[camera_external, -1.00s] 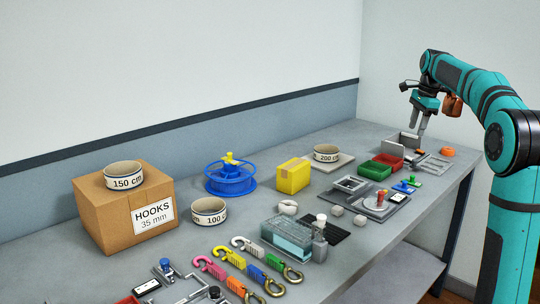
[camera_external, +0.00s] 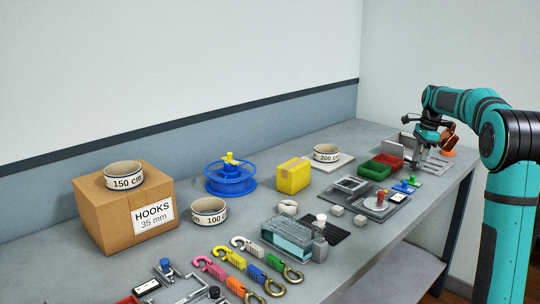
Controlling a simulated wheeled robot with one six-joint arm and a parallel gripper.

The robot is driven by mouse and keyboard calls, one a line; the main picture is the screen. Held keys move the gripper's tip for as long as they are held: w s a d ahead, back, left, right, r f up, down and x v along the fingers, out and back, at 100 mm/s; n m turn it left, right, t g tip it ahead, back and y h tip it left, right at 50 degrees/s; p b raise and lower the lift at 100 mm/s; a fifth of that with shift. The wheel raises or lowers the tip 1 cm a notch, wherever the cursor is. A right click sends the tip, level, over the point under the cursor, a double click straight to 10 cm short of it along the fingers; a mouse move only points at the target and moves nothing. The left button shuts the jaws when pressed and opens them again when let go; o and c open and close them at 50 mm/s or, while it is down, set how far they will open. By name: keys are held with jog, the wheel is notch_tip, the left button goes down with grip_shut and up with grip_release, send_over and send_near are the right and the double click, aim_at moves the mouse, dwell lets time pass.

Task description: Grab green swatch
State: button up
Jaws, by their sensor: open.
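My gripper (camera_external: 421,158) is at the far right end of the bench, lowered close to the top beside the red tray. Its fingers are small here and partly lost against the grey metal parts around them; I see nothing held in it. I cannot pick out a green swatch for certain. Anything right under the gripper is hidden.
A green tray (camera_external: 374,173) and a red tray (camera_external: 388,161) stand left of my gripper. A grey fixture (camera_external: 378,208) lies nearer the camera. A blue spool (camera_external: 230,178) and a yellow box (camera_external: 293,176) stand further left.

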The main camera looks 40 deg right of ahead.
aim_at(413, 176)
jog(key=shift+w+a+f, duration=0.1)
jog(key=shift+a+f, duration=0.1)
jog(key=shift+f, duration=0.9)
jog(key=shift+w+a+f, duration=0.1)
jog(key=shift+a+f, duration=0.15)
jog(key=shift+f, duration=0.8)
jog(key=shift+w+a+f, duration=0.1)
jog(key=shift+a+f, duration=0.1)
jog(key=shift+f, duration=0.9)
grip_shut()
